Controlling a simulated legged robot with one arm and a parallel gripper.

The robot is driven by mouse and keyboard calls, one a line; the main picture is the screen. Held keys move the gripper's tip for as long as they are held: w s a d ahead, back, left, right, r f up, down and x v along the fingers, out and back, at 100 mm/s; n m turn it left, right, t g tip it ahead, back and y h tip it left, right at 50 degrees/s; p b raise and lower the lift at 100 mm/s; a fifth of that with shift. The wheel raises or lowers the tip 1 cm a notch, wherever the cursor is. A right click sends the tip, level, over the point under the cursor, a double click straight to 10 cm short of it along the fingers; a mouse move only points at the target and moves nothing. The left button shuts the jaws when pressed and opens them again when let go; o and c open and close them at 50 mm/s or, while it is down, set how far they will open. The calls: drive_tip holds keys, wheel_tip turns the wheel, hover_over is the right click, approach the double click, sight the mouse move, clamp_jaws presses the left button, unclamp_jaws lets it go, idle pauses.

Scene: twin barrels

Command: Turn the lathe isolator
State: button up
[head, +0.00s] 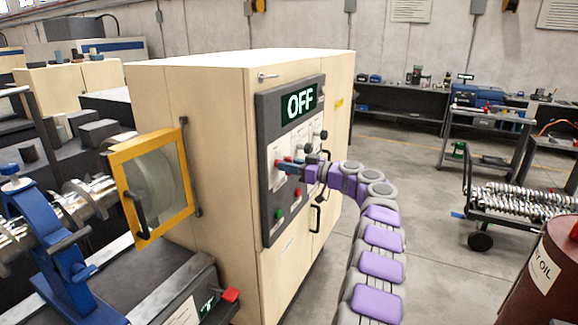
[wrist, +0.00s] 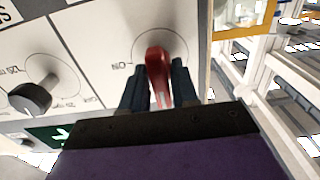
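The lathe isolator is a red handle (wrist: 158,75) on a white panel face, with a label reading ON beside its dial in the wrist view. In the head view, a small red part of it (head: 287,159) shows at the left side of the dark control panel (head: 270,223). My gripper (head: 292,165) reaches the panel from the right. In the wrist view its two dark fingers (wrist: 160,88) stand on either side of the handle, close against it, and look shut on it. The display (head: 300,102) above reads OFF in green.
Black knobs (wrist: 31,97) sit beside the isolator. Green and red buttons (head: 280,213) are lower on the panel. The pale cabinet (head: 220,120) carries the panel. A yellow-framed guard (head: 118,156) stands out at left. A trolley (head: 520,197) and a brown barrel (head: 550,285) stand right; open floor lies between.

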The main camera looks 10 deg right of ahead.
clamp_jaws()
drive_tip(key=shift+r+m, duration=0.1)
drive_tip(key=shift+m, duration=0.3)
drive_tip(key=m+p, duration=0.1)
drive_tip(key=m, duration=0.1)
drive_tip(key=m+p, duration=0.1)
drive_tip(key=m, duration=0.1)
drive_tip(key=shift+w+d+r+m, duration=0.1)
drive_tip(key=shift+d+r+m, duration=0.05)
drive_tip(key=shift+m, duration=0.25)
drive_tip(key=m+p, duration=0.4)
drive_tip(key=m, duration=0.2)
drive_tip(key=shift+w, duration=0.1)
drive_tip(key=m+p, duration=0.1)
drive_tip(key=m, duration=0.2)
drive_tip(key=shift+f+p, duration=0.3)
drive_tip(key=shift+p, duration=0.1)
drive_tip(key=shift+f, duration=0.25)
